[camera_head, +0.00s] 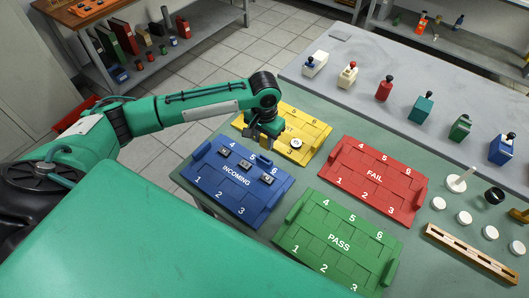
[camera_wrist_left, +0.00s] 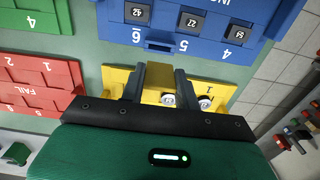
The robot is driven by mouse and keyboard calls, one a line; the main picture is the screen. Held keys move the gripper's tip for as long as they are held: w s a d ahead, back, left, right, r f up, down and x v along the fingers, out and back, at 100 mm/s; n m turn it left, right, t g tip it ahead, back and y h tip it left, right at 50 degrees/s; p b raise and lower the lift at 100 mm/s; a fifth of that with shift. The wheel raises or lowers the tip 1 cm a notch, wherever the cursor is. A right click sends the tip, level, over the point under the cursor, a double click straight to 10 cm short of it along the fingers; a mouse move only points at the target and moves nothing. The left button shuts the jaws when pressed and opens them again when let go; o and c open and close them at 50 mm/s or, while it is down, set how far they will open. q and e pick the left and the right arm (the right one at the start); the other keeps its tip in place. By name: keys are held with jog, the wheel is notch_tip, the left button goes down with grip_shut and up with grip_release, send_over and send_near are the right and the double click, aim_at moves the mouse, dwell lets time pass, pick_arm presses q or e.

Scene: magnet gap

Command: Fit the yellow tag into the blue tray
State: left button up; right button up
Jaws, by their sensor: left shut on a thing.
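My left gripper (camera_head: 265,138) hangs over the left part of the yellow tray, beyond the blue tray in the head view. In the left wrist view, the gripper (camera_wrist_left: 167,88) is shut on a yellow-tan block that looks like the yellow tag (camera_wrist_left: 159,82). The blue tray (camera_head: 214,184), marked INCOMING, lies just nearer than the gripper; it also shows at the top of the left wrist view (camera_wrist_left: 110,30). Small dark tags (camera_head: 245,165) lie in its row 4 to 6. Row 1 to 3 looks empty. My right gripper is not in view.
The yellow tray (camera_head: 314,130) holds white round pieces (camera_head: 296,143). A red FAIL tray (camera_head: 392,198) and a green PASS tray (camera_head: 310,248) lie to the right. White discs and a wooden rack (camera_head: 468,253) are further right. Stamps stand on the grey shelf (camera_head: 340,83) behind.

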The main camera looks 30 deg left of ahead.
aim_at(264, 147)
pick_arm(q)
notch_tip(264, 147, down, 4)
jog(key=shift+f, duration=0.1)
jog(key=shift+f+p, duration=0.3)
jog(key=shift+f, duration=1.7)
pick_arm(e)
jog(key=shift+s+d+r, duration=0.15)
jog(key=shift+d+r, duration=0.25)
pick_arm(q)
jog(key=shift+s+f, duration=0.1)
jog(key=shift+f, duration=0.1)
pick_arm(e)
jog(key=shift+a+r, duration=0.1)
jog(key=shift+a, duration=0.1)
